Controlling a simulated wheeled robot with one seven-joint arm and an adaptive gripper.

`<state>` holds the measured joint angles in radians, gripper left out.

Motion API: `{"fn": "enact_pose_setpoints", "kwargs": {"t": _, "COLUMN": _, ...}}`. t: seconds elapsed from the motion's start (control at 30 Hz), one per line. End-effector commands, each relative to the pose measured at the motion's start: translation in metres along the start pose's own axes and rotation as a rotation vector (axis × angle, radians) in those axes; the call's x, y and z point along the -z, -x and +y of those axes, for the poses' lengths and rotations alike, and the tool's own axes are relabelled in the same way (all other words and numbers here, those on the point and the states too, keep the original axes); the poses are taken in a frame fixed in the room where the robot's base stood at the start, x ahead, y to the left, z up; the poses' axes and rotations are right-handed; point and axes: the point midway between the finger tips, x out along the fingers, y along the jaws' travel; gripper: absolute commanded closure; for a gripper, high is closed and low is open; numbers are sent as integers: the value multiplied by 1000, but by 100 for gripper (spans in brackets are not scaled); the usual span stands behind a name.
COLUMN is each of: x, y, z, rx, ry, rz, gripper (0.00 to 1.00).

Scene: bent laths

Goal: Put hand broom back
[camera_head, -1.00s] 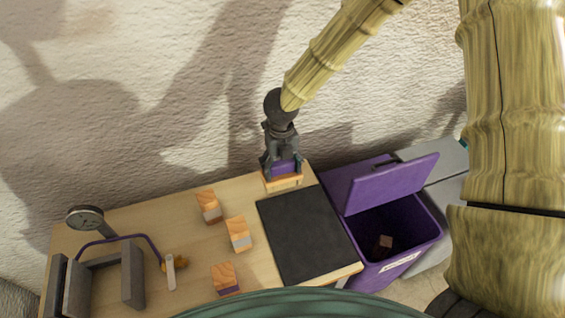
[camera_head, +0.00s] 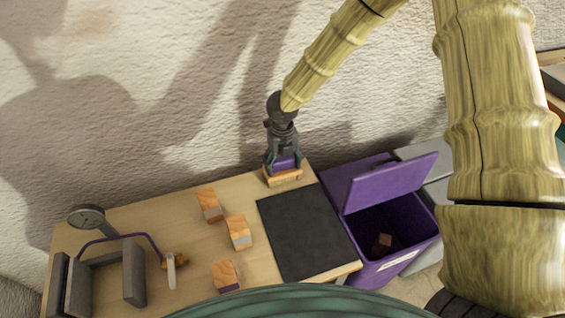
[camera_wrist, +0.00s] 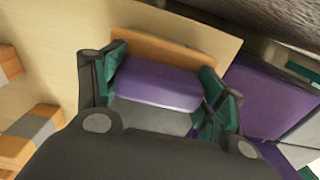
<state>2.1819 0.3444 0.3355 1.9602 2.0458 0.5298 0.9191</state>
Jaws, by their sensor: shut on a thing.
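My gripper (camera_head: 284,166) points down at the back edge of the table, by the wall. It is shut on a purple block (camera_head: 286,163) with a wood-coloured strip along one side. In the wrist view the purple block (camera_wrist: 158,83) sits between the green-padded fingers, with a grey face nearer the palm and the wood strip (camera_wrist: 165,52) beyond the fingertips. I cannot tell whether this is the hand broom. Nothing else in view is clearly a hand broom; a small white-handled thing with an orange end (camera_head: 171,268) lies at the table's left.
Several wood blocks with grey or purple bands (camera_head: 238,232) stand on the table (camera_head: 150,222). A dark mat (camera_head: 308,235) lies at its right. A purple bin (camera_head: 400,235), lid raised, stands beyond. Grey boards (camera_head: 134,272) and a round gauge-like thing (camera_head: 88,217) are at left.

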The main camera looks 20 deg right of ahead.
Motion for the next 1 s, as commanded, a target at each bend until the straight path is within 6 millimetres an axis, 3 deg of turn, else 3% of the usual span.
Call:
{"fn": "enact_pose_setpoints", "kwargs": {"t": 0.1, "x": 0, "y": -2, "z": 0, "rx": 0, "ry": 0, "rz": 0, "gripper": 67}}
{"fn": "enact_pose_setpoints", "kwargs": {"t": 0.13, "x": 0, "y": -3, "z": 0, "rx": 0, "ry": 0, "rz": 0, "gripper": 27}}
{"fn": "enact_pose_setpoints", "kwargs": {"t": 0.23, "x": 0, "y": -2, "z": 0, "rx": 0, "ry": 0, "rz": 0, "gripper": 9}}
{"fn": "enact_pose_setpoints", "kwargs": {"t": 0.7, "x": 0, "y": 2, "z": 0, "rx": 0, "ry": 0, "rz": 0, "gripper": 7}}
{"fn": "enact_pose_setpoints", "kwargs": {"t": 1.0, "x": -1, "y": 48, "z": 0, "rx": -2, "ry": -1, "rz": -3, "gripper": 7}}
